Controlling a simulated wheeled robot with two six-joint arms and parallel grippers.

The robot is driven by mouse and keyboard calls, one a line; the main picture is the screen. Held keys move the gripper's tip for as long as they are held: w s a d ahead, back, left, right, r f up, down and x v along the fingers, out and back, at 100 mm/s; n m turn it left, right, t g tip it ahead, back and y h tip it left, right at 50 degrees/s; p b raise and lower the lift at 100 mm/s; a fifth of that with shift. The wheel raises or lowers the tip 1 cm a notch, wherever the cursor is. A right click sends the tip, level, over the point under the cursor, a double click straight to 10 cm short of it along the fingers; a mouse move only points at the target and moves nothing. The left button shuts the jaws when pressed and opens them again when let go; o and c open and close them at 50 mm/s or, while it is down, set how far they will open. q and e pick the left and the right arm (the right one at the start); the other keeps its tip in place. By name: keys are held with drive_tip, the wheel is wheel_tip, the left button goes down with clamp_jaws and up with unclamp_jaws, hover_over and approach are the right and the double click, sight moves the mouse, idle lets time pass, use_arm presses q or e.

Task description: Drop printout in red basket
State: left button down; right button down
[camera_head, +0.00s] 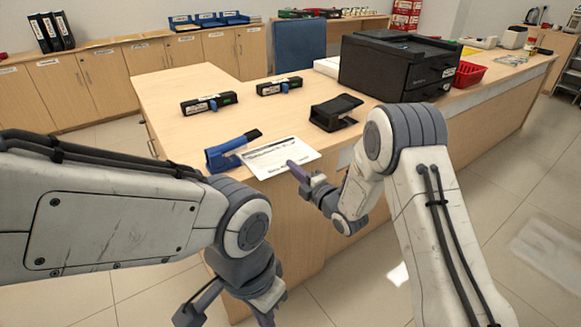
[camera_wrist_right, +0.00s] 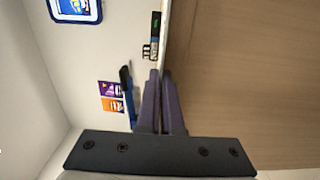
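The printout (camera_head: 275,152), a white sheet with printed lines, lies at the counter's near edge beside a blue stapler-like device (camera_head: 222,155). My right gripper (camera_head: 294,169) is at the sheet's front edge. In the right wrist view its fingers (camera_wrist_right: 161,88) are close together with only a thin gap, pinching at the counter-edge level; the sheet is seen edge-on there. The red basket (camera_head: 468,75) stands on the counter at the right, beside the black printer. My left gripper (camera_head: 228,316) hangs low in front of the counter, fingers apart and empty.
The counter (camera_head: 170,95) also holds a large black printer (camera_head: 395,65), a black punch-like device (camera_head: 336,112) and two black label-bearing devices (camera_head: 209,103) (camera_head: 279,86). A blue chair (camera_head: 300,47) stands behind. The counter's left part is mostly clear.

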drive_tip(key=shift+r+p, duration=0.75)
drive_tip(key=shift+r, duration=0.65)
drive_tip(key=shift+f, duration=0.15)
drive_tip(key=s+d+r, duration=0.5)
drive_tip(key=s+d, duration=0.3)
drive_tip(key=s, duration=0.3)
drive_tip(key=shift+s+d, duration=0.15)
drive_tip(key=shift+s, duration=0.05)
